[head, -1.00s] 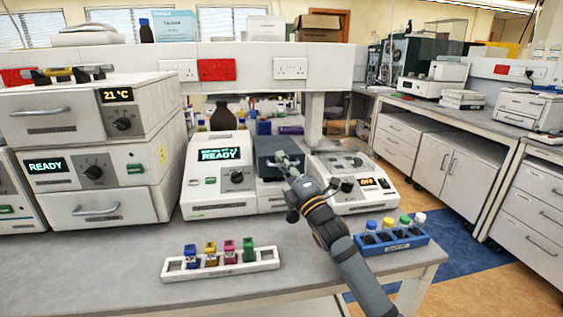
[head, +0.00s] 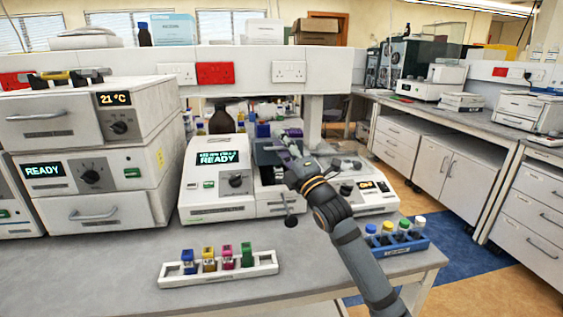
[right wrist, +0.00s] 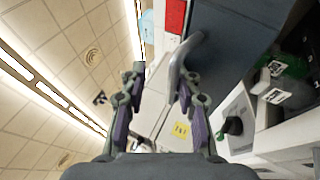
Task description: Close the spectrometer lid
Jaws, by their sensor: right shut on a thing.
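The white spectrometer (head: 218,180) stands on the bench with its display reading READY. Its dark lid (head: 267,157) is raised, and a dark opening shows below it. In the right wrist view the lid (right wrist: 235,40) is a large dark panel with a grey bar handle (right wrist: 183,72). A green part with white labels (right wrist: 283,68) shows in the dark space beside the lid. My left gripper is not in view.
A white rack (head: 218,277) with several coloured cuvettes lies in front of the spectrometer. A blue rack (head: 420,243) of capped vials stands at the bench's right end. Stacked white ovens (head: 90,150) stand at the left. A shelf (head: 330,72) runs behind.

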